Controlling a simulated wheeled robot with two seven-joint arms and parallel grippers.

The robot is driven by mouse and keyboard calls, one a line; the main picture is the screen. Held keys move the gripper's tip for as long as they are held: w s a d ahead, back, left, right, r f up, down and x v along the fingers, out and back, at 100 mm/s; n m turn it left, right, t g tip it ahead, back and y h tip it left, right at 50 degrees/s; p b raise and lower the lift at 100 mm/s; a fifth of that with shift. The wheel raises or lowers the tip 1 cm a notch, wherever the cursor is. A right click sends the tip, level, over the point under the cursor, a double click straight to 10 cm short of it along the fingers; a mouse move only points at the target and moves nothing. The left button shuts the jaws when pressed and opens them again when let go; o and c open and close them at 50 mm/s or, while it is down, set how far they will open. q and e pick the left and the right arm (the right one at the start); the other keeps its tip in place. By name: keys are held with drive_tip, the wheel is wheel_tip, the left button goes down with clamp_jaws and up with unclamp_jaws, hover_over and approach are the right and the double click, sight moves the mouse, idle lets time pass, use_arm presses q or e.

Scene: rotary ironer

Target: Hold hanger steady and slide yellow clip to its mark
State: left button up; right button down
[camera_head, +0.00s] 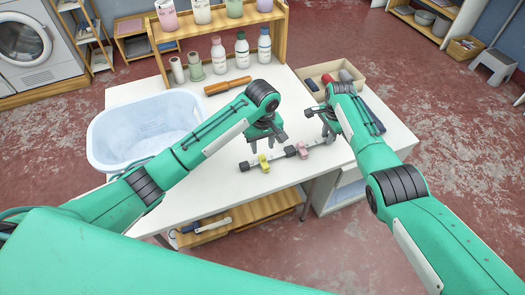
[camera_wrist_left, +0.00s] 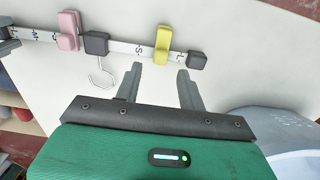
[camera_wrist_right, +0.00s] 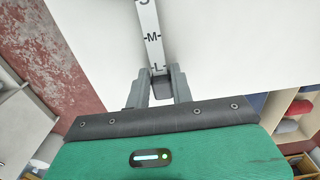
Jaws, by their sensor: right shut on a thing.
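The hanger is a white bar (camera_wrist_left: 124,47) with letter marks, dark end caps and a dark middle block (camera_wrist_left: 96,43) with a metal hook. The yellow clip (camera_wrist_left: 162,44) sits on the bar between the visible S and L marks, near the end cap away from my right gripper; it also shows in the head view (camera_head: 264,163). A pink clip (camera_wrist_left: 68,30) sits on the other half. My left gripper (camera_wrist_left: 158,78) is open and empty, its fingertips just short of the yellow clip. My right gripper (camera_wrist_right: 158,80) is shut on the hanger's far end, beside its L mark.
A white laundry basket (camera_head: 105,135) stands at the table's left. A wooden rack (camera_head: 170,40) with bottles and an orange-handled tool (camera_head: 228,85) are at the back. A tray (camera_head: 318,72) with coloured items lies behind my right gripper. White table around the hanger is clear.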

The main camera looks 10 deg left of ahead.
sight(263, 156)
use_arm(q)
wheel_tip(263, 156, up, 7)
drive_tip(key=shift+r, duration=0.15)
idle(0.4)
use_arm(e)
drive_tip(key=c, duration=1.1)
unclamp_jaws()
drive_tip(key=shift+c, duration=0.2)
drive_tip(key=shift+r, duration=0.1)
